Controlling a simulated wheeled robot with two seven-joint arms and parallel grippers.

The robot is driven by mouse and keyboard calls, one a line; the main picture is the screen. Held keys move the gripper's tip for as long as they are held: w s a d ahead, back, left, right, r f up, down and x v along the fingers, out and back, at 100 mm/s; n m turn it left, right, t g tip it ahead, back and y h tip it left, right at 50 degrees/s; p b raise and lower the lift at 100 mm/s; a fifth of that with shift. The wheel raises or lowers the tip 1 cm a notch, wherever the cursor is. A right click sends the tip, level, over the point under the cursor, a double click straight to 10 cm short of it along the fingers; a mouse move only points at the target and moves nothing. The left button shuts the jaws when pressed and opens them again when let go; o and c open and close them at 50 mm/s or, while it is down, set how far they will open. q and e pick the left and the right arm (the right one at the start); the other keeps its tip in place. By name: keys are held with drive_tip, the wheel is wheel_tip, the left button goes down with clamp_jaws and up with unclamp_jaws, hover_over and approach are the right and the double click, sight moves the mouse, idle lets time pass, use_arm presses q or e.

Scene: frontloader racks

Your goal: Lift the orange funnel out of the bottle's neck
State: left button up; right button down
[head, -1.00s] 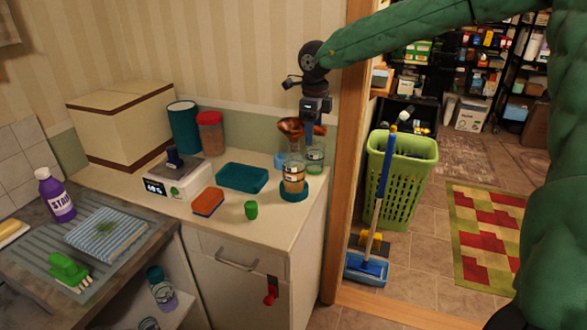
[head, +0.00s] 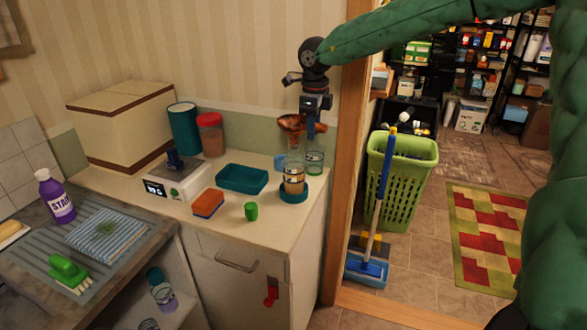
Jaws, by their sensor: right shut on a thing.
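The orange funnel (head: 288,123) shows copper-coloured at the right end of the counter. My right gripper (head: 309,138) reaches down from above and is shut on the funnel at its right side. The clear bottle (head: 293,182), with a pale label and brownish contents, stands upright below on a round teal base (head: 294,197). The funnel's cone is above the bottle. Its spout is hard to see against the glass, so I cannot tell whether the tip is still inside the neck. My left gripper is not in view.
A green-rimmed glass jar (head: 314,163) stands close behind the bottle, by the wooden door frame (head: 346,150). A teal tray (head: 242,179), a small green cup (head: 251,211), an orange sponge (head: 208,203) and a white scale (head: 180,184) lie to the left.

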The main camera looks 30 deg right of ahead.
drive_tip(key=shift+r, duration=1.85)
drive_tip(key=shift+r, duration=0.15)
drive_tip(key=shift+r+p, duration=0.3)
drive_tip(key=shift+r, duration=1.55)
